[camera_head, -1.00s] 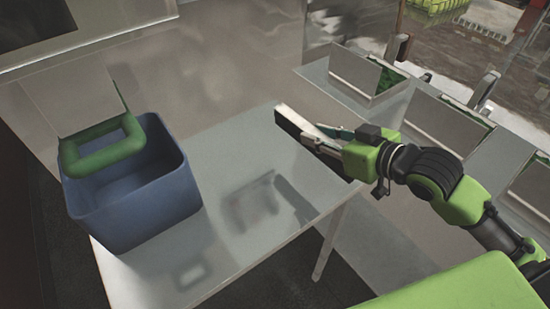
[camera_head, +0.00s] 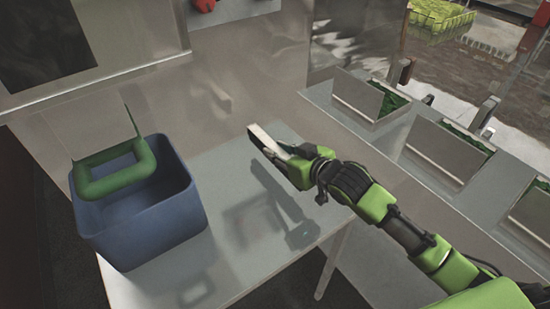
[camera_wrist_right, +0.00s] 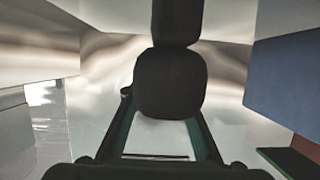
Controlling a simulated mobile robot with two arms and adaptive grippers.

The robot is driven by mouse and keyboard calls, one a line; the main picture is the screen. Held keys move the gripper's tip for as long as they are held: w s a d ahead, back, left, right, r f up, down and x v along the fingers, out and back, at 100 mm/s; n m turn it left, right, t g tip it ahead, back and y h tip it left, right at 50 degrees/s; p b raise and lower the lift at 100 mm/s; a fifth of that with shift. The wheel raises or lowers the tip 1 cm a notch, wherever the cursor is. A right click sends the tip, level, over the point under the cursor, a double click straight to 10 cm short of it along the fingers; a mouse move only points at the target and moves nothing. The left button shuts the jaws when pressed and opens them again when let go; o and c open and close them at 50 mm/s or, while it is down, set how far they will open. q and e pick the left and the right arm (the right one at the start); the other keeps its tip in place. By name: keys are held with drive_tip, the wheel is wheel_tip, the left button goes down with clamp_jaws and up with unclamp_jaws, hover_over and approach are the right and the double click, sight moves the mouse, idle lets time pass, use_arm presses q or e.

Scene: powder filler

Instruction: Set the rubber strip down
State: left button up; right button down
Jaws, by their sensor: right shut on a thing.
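The rubber strip (camera_head: 264,141) appears in the head view as a narrow piece with a dark face and a pale edge. My right gripper (camera_head: 284,157) is shut on it and holds it tilted above the grey table (camera_head: 228,165). Their shadow falls on the tabletop, apart from them. In the right wrist view the two fingers of my right gripper (camera_wrist_right: 160,140) stand on either side of a pale area. A dark rounded shape there hides much of the middle, and I cannot clearly tell the strip. My left gripper is not in view.
Pale trays with green contents (camera_head: 368,97) line a counter on the right. The tabletop's middle is clear.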

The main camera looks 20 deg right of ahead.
drive_tip(key=shift+w+a+f, duration=0.2)
drive_tip(key=shift+w+f, duration=0.2)
drive_tip(key=shift+f, duration=0.05)
wheel_tip(320, 180, down, 4)
drive_tip(key=shift+w+a+r+p, duration=0.15)
drive_tip(key=shift+r+p, duration=0.1)
drive_tip(key=shift+p, duration=0.3)
drive_tip(key=c, duration=1.7)
unclamp_jaws()
drive_tip(key=b+v, duration=0.1)
drive_tip(key=v, duration=1)
drive_tip(key=shift+b, duration=0.3)
drive_tip(key=shift+s+d+r, duration=0.2)
drive_tip(key=shift+s+d, duration=0.1)
drive_tip(key=shift+s, duration=0.15)
